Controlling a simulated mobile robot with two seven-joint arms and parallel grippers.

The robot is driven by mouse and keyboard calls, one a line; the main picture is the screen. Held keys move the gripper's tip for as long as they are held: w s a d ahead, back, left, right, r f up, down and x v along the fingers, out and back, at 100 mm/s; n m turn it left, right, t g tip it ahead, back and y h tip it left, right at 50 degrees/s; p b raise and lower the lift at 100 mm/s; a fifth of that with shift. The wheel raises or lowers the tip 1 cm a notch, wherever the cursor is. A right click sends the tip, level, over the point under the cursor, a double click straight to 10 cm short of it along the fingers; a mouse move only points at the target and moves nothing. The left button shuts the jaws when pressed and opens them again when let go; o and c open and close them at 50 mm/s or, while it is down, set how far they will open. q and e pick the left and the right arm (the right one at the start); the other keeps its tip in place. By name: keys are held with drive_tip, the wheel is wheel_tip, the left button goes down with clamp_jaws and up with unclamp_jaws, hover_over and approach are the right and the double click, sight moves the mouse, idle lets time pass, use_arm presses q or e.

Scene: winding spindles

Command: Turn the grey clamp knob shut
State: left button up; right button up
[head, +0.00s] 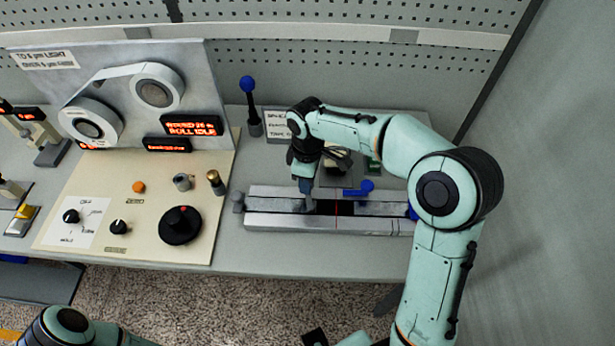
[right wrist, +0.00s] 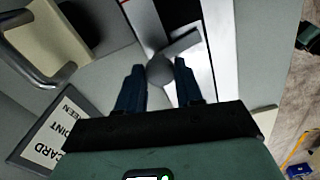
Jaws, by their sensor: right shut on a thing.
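The grey clamp knob (right wrist: 160,69) shows in the right wrist view as a round grey ball between my two dark blue fingers. A flat grey piece (right wrist: 184,42) lies just beyond it, slanting across the pale metal rail. My right gripper (right wrist: 160,85) is shut on the knob. In the head view my right gripper (head: 306,192) points down onto the metal rail block (head: 270,220), left of its dark gap, and mostly hides the knob.
A blue-handled lever (head: 360,188) stands on the block right of the gripper. Another grey knob (head: 238,201) is at the block's left end. A blue-topped lever (head: 248,88) and a printed card (head: 277,124) stand behind. A control panel (head: 120,245) is left.

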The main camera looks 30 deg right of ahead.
drive_tip(key=shift+r+m, duration=0.1)
drive_tip(key=shift+m, duration=0.9)
drive_tip(key=o, duration=1)
drive_tip(key=shift+o, duration=0.2)
use_arm(q)
drive_tip(key=w+r+p, duration=0.1)
drive_tip(key=r+p, duration=0.1)
drive_tip(key=shift+w+r, duration=0.35)
drive_tip(key=shift+w, duration=0.05)
use_arm(e)
wheel_tip(320, 180, up, 13)
drive_tip(key=shift+r, duration=0.2)
use_arm(q)
drive_tip(key=shift+s, duration=0.1)
use_arm(e)
drive_tip(key=shift+f, duration=0.1)
